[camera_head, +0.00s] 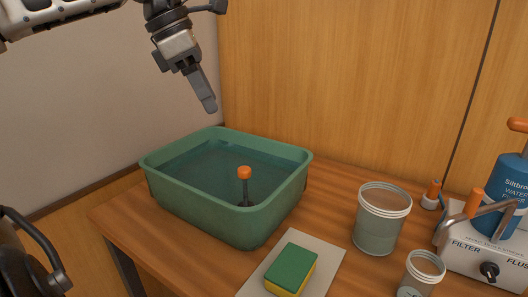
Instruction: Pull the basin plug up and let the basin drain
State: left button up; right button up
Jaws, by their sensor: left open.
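The green basin (208,215) stands on the wooden table and holds dark water (215,172). The plug (245,188) stands upright in the basin, with an orange knob on a dark stem; its lower end is hidden behind the basin's front wall. My left gripper (209,104) hangs above the back of the basin, pointing down and slightly right. It is open and apart from the plug, up and to the left of the knob.
A sponge (291,266) lies on a pale mat (326,252) at the front. A large clear cup (379,230) and a small cup (421,272) stand to its right. A filter unit (480,251) with a blue cylinder (509,185) is at the far right. A wooden wall (350,80) rises behind.

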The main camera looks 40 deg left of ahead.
aim_at(243, 168)
pick_arm(q)
jog(key=x, duration=1.5)
jog(key=shift+s+d+f, duration=0.1)
jog(key=shift+s+f, duration=0.1)
jog(key=shift+s, duration=0.05)
grip_shut()
jog(key=shift+r+p, duration=0.6)
jog(key=shift+r, duration=0.95)
jog(key=shift+w, duration=0.1)
grip_release()
